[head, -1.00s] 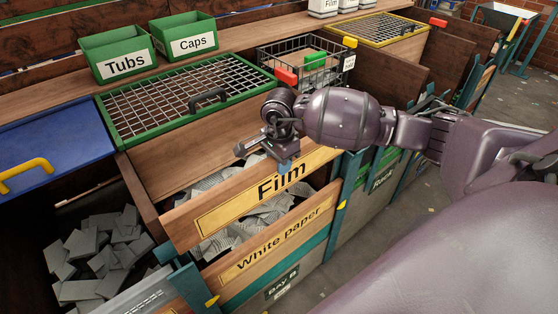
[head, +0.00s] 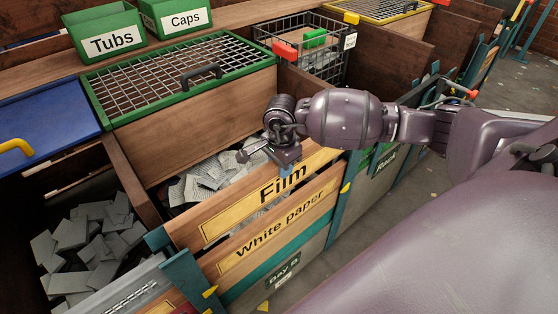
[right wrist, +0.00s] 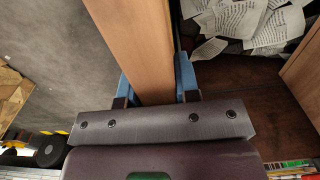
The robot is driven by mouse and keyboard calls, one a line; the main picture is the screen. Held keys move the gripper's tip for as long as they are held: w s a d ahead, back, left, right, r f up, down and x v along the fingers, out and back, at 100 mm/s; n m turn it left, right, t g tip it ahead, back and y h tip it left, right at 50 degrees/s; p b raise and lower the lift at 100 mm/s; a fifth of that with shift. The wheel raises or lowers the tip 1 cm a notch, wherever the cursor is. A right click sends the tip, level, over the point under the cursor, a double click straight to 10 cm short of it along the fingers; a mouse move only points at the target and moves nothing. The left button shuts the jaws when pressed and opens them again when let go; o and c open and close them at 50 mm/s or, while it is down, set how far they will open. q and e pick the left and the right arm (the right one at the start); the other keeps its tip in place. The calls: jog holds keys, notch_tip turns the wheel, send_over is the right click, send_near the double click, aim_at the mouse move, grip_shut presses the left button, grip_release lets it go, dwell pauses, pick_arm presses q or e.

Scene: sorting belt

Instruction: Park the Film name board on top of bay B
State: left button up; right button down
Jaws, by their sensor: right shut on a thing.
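The Film name board (head: 232,213) is a wooden plank with a yellow label. My right gripper (head: 284,160) is shut on its top edge. In the right wrist view the gripper's blue fingertips (right wrist: 155,80) stand on both sides of the plank (right wrist: 136,40). The board lies along the front of bay B (head: 284,274), right above the White paper board (head: 262,246). My left gripper is out of view.
Sheets of paper (head: 206,178) fill the bay behind the boards. Teal posts (head: 187,277) flank its front. A green-framed grate (head: 178,80) lies behind, with a wire basket (head: 322,62) at its right. The neighbouring bay at left holds grey pieces (head: 88,243).

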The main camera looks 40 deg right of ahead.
aim_at(281, 184)
notch_tip(281, 184, down, 3)
jog(key=shift+r+b, duration=0.15)
jog(key=shift+b, duration=0.5)
jog(key=shift+f+b, duration=0.7)
jog(key=shift+f, duration=0.9)
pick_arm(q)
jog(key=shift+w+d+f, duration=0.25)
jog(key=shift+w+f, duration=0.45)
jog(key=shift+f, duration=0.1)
pick_arm(e)
jog(key=shift+w, duration=0.1)
jog(key=shift+f, duration=0.25)
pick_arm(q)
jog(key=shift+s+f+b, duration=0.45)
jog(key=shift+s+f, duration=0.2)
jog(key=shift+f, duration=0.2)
pick_arm(e)
jog(key=shift+f, duration=0.45)
jog(key=c, duration=0.8)
grip_release()
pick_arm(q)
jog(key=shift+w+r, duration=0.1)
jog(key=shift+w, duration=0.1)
